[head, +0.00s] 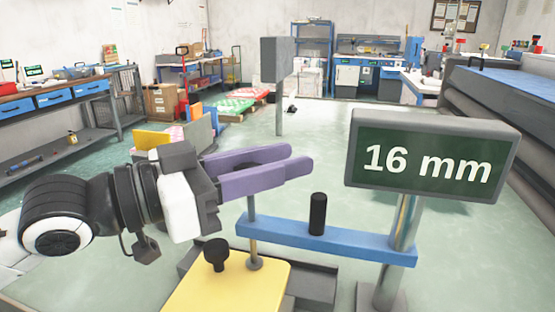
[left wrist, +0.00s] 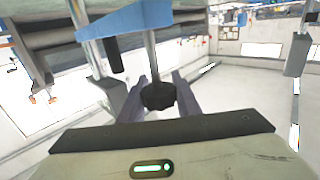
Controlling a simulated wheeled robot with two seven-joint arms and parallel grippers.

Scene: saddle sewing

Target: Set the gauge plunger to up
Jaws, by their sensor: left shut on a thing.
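The gauge has a blue arm (head: 335,238) on a metal post, with a sign reading "16 mm" (head: 432,158) above it. The gauge plunger (head: 252,216) is a thin upright metal rod through the arm's left end, with a round foot at the bottom by the yellow plate (head: 235,292). I cannot tell whether the foot touches the plate. My left gripper (head: 290,168), with purple fingers, is shut on the plunger's top, above the blue arm. The left wrist view shows the plunger's black knob (left wrist: 158,95) between the fingers. My right gripper is out of view.
A black knob (head: 318,213) stands on the blue arm and another (head: 217,252) on the yellow plate. A grey sign on a post (head: 279,62) stands farther back. Workbenches (head: 60,95) line the left. The green floor behind the gauge is open.

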